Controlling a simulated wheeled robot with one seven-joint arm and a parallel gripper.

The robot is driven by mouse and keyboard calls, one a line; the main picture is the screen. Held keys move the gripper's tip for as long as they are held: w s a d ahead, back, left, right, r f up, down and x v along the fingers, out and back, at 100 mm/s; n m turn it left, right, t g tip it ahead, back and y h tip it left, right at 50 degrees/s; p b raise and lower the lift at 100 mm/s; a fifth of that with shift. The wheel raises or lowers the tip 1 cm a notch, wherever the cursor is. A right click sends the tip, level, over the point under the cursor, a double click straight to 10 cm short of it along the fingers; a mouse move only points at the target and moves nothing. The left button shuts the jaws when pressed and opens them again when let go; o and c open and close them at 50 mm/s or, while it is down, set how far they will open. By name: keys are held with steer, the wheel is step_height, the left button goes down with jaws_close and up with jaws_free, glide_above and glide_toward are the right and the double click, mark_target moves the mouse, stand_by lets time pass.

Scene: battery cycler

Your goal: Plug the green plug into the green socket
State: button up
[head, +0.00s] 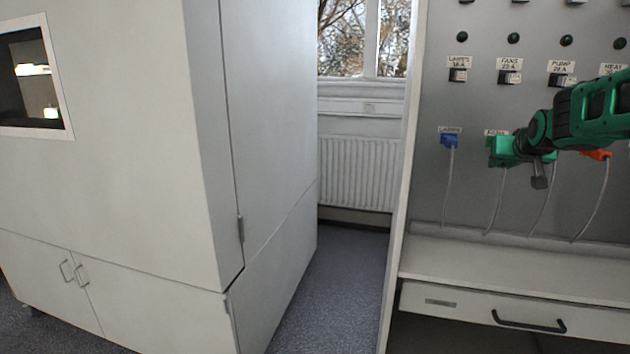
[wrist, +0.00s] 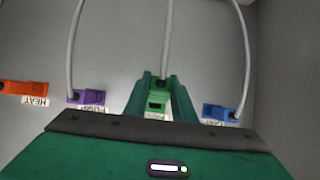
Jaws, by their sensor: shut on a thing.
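The green plug (wrist: 158,101) sits between the two green fingers of my gripper (wrist: 161,88) in the wrist view, with its pale cable running up the picture. My gripper is shut on it, close to the grey panel and just by a partly hidden label (wrist: 156,116). In the head view my gripper (head: 503,151) is at the panel, right of the blue plug, and its green fingers hide most of the green plug. The green socket is hidden behind the plug and fingers. I cannot tell how deep the plug sits or whether it touches the socket.
A blue plug (head: 449,140) and an orange plug (head: 597,154) are on the panel (head: 470,190) to either side. A purple plug (wrist: 88,97) is near my gripper in the wrist view. Cables hang to a shelf (head: 480,258). A large cabinet (head: 270,130) stands left.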

steer(key=shift+s+a+f, duration=0.2)
steer(key=shift+s+f, duration=0.05)
steer(key=shift+s, duration=0.35)
steer(key=shift+s+a+f, duration=0.15)
steer(key=shift+s+f, duration=0.05)
steer(key=shift+s, duration=0.35)
steer(key=shift+s, duration=0.15)
